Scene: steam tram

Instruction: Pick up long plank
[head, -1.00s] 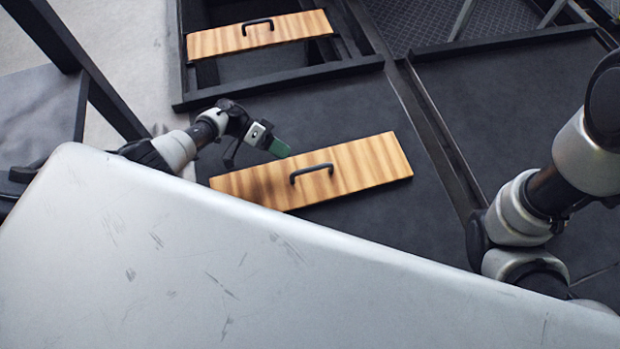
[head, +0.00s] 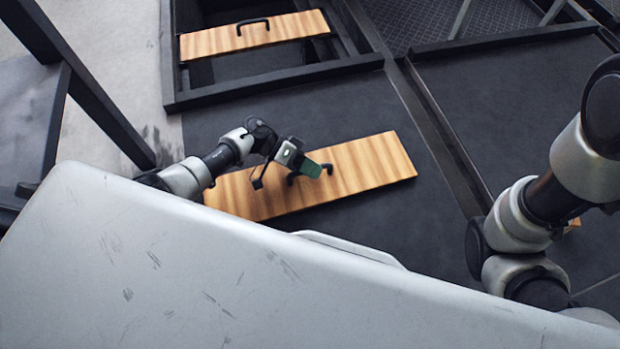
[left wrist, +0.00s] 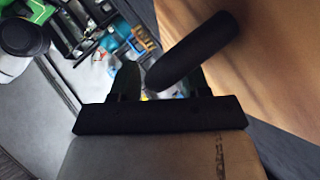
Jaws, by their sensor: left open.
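A long wooden plank (head: 372,166) with a dark handle (head: 327,168) lies on the dark floor in the head view. My left gripper (head: 312,168) is over its middle at the handle, partly hiding it. In the left wrist view the plank (left wrist: 275,55) fills the right side. The black handle (left wrist: 195,48) reaches down between the two open fingers of the left gripper (left wrist: 162,80). The fingers do not look closed on it. Whether they touch it I cannot tell. My right arm shows at the right of the head view, but its gripper is out of sight.
A second wooden plank (head: 290,32) with a dark handle lies across a dark-framed opening (head: 275,82) at the top. A dark raised rail (head: 440,135) runs along the floor on the right. A dark stand (head: 40,110) is at the left. Floor right of the near plank is clear.

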